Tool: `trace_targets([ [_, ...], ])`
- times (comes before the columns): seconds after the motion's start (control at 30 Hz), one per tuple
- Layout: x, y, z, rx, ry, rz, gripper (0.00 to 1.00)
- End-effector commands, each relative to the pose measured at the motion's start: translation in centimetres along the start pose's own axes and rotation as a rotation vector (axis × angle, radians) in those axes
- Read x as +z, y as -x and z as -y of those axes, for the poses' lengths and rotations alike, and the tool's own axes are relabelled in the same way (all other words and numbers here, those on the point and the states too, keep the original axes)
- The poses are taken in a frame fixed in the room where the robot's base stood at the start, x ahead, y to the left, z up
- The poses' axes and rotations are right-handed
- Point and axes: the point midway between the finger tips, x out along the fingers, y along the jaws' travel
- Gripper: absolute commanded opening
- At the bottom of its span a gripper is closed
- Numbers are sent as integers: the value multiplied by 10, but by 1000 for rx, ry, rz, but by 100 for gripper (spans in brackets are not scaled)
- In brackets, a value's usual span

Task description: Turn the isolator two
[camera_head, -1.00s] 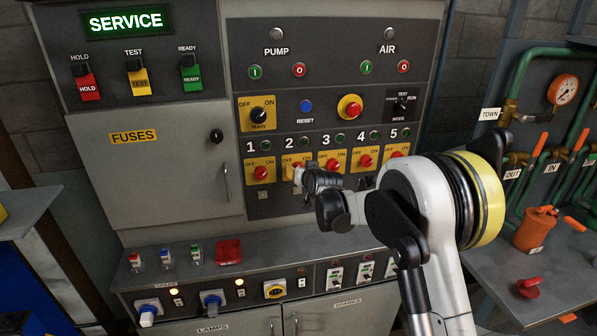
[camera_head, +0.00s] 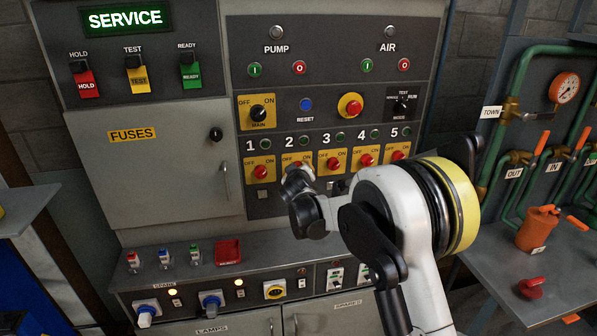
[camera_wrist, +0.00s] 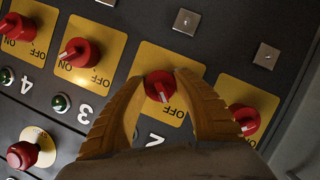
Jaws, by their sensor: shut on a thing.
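Isolator two is a red knob on a yellow plate. In the wrist view, where the panel appears upside down, the isolator two knob (camera_wrist: 158,84) sits between my gripper's two yellow fingers, above the number 2. My gripper (camera_wrist: 163,76) is shut on it, one finger on each side. The knob's white mark points down and slightly right in that view; OFF shows at the lower right of its plate, and the left finger covers the other lower corner. In the head view my gripper (camera_head: 298,178) covers most of isolator two.
Isolator one (camera_head: 261,171) is close on the left and isolator three (camera_head: 333,163) on the right; both also show in the wrist view. The main switch (camera_head: 258,114) and emergency button (camera_head: 350,106) are above. A ledge with small switches (camera_head: 165,257) juts out below.

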Motion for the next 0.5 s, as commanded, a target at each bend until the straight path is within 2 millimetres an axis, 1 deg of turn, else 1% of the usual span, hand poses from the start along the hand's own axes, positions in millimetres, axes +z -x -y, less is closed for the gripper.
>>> trace_targets([
  [0.2, -1, 0, 0, 14, 34, -2, 5],
  [0.5, -1, 0, 0, 16, 38, -1, 5],
])
